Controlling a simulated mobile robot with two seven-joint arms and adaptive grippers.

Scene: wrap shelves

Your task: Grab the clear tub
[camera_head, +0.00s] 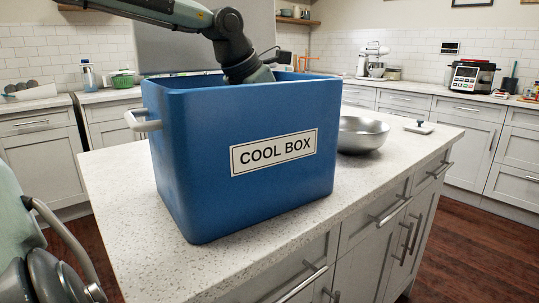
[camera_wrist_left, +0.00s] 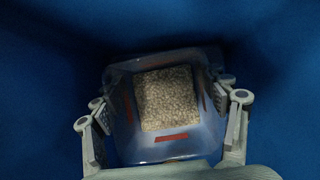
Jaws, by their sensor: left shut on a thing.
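The clear tub (camera_wrist_left: 190,147) shows in the left wrist view, see-through with red marks on its walls and pale grainy contents (camera_wrist_left: 168,95). It is inside the blue cool box (camera_head: 190,150), which stands on the island counter and hides the tub from the head view. My left arm reaches down through the box's open top. My left gripper (camera_wrist_left: 168,102) has a finger on each side of the tub and is shut on it. Whether the tub touches the box floor cannot be told. My right gripper is not in view.
The box's high blue walls surround the gripper and tub. A steel bowl (camera_head: 362,134) stands right of the box, with a small white item (camera_head: 419,127) beyond it. The speckled counter (camera_head: 115,190) is bare at the front left. A white handle (camera_head: 143,122) sticks out from the box's left side.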

